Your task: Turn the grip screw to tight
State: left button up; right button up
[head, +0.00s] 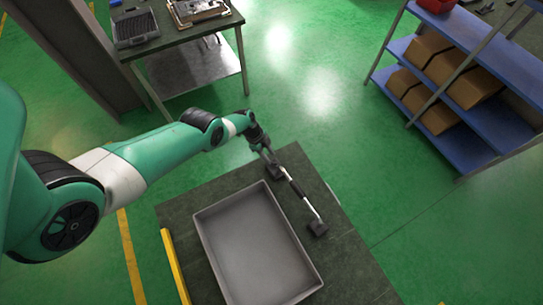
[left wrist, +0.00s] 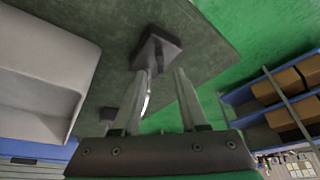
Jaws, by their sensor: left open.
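A dark bar fixture with a shiny metal rod (head: 298,189) and a square black block at each end lies on the dark table to the right of the grey tray. Its near block (head: 318,228) is clear in the head view; the far block is partly behind my left gripper (head: 268,156). In the left wrist view, my left gripper (left wrist: 160,74) is open and empty, with one black block (left wrist: 157,48) just beyond its fingertips. The other block (left wrist: 108,115) shows behind the left finger. I cannot pick out the grip screw clearly. My right gripper is not in view.
The grey tray (head: 202,237) stands on the dark table (head: 352,255), with a yellow bar (head: 174,265) on its left. A blue shelf (head: 494,135) with cardboard boxes stands at the right. Another table (head: 176,37) is at the back left. Green floor lies between.

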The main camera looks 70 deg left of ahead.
pick_arm(q)
jog(key=p+v, duration=0.5)
jog(key=v, duration=0.3)
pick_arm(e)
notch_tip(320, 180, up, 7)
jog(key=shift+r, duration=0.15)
